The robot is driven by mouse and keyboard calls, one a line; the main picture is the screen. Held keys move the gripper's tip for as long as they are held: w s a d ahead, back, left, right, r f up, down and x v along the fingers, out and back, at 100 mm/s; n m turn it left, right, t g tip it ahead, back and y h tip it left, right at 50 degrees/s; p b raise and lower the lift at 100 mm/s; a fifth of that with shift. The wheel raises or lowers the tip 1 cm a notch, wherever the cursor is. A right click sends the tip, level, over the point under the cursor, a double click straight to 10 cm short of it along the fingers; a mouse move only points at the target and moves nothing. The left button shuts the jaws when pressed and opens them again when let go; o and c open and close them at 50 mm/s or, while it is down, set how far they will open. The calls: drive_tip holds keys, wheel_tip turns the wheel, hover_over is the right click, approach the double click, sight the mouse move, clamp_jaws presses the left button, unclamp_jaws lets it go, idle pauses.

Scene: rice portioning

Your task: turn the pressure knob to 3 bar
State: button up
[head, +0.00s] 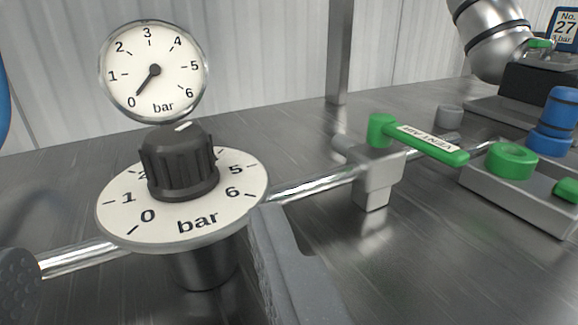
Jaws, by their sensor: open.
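The pressure knob (180,165) is black and ribbed, and stands on a round white dial (112,222) marked in bar. A short white mark on its top lies toward the back; the dial numbers behind the knob are hidden, so I cannot tell which it points at. The round pressure gauge (180,75) stands behind the knob, its black needle at about 0. My gripper (145,268) is open. One dark fingertip shows at the lower left edge and the other finger right of the dial's front. The knob is beyond them, with nothing held.
A metal pipe (315,187) runs right from the dial to a valve with a green labelled lever (440,149). A grey block with a green ring (512,161) and a blue fitting (553,120) stand at the right. A metal post (340,50) rises behind. Bare metal table lies front right.

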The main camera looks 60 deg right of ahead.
sight(177, 126)
drive_tip(key=b+x, duration=0.1)
drive_tip(key=x, duration=1.2)
drive_tip(key=shift+w+d+f, duration=0.15)
drive_tip(key=shift+d, duration=0.25)
drive_tip(key=shift+b, duration=0.3)
drive_tip(key=c, duration=1)
